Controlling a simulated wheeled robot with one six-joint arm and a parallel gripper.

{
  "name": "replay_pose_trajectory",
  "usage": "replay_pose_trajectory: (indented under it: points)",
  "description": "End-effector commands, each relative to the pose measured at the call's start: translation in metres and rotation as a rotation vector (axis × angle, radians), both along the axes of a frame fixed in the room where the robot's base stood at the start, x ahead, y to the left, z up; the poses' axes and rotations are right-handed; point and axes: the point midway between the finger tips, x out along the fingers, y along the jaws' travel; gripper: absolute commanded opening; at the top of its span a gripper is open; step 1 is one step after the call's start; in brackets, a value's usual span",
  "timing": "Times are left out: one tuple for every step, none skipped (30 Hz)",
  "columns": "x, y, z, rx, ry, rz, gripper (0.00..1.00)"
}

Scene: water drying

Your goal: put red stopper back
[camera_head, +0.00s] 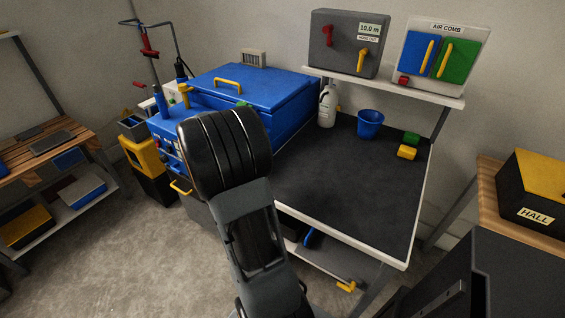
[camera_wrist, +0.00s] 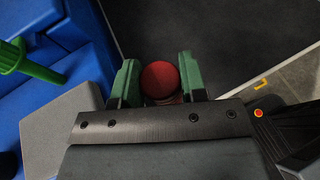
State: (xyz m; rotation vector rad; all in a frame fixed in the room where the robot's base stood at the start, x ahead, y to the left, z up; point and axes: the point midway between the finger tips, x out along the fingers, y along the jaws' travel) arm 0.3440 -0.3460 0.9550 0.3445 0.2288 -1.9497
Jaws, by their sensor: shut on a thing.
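The red stopper (camera_wrist: 161,80) is round and shows from above in the wrist view. My gripper (camera_wrist: 159,84) has its two green fingers on either side of it, shut on it. The dark table top lies beyond the stopper in that view. In the head view my own arm hides the gripper and the stopper. Where the stopper belongs cannot be told from these frames.
A blue lidded machine (camera_head: 245,88) stands left of the dark-topped table (camera_head: 345,190). On the table are a white bottle (camera_head: 327,107), a blue cup (camera_head: 369,124), a green block (camera_head: 411,138) and a yellow block (camera_head: 407,153). The table's middle is clear.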

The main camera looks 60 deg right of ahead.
Motion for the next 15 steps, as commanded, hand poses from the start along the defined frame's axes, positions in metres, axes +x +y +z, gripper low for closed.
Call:
replay_pose_trajectory:
  points:
    - [-0.007, -0.014, -0.008, 0.001, 0.001, -0.007, 0.1]
    - [-0.01, -0.021, -0.011, 0.001, 0.002, -0.007, 0.1]
    - [-0.013, -0.03, -0.016, 0.002, 0.002, -0.006, 0.1]
    - [-0.016, -0.037, -0.019, 0.0, 0.002, -0.005, 0.1]
    - [-0.018, -0.043, -0.022, 0.001, 0.002, -0.005, 0.1]
    - [-0.02, -0.049, -0.031, 0.002, 0.004, -0.003, 0.1]
    - [-0.022, -0.052, -0.037, 0.002, 0.004, -0.002, 0.1]
    - [-0.023, -0.056, -0.042, 0.003, 0.004, -0.001, 0.1]
    - [-0.024, -0.061, -0.047, 0.001, 0.003, 0.0, 0.1]
    - [-0.026, -0.064, -0.051, 0.001, 0.002, -0.001, 0.1]
    - [-0.027, -0.067, -0.055, 0.001, 0.003, 0.0, 0.1]
    - [-0.028, -0.07, -0.059, 0.001, 0.001, 0.002, 0.1]
    - [-0.029, -0.072, -0.061, 0.0, 0.001, 0.001, 0.1]
    - [-0.029, -0.074, -0.064, 0.0, 0.001, 0.0, 0.1]
    - [-0.03, -0.076, -0.066, 0.0, 0.001, 0.0, 0.1]
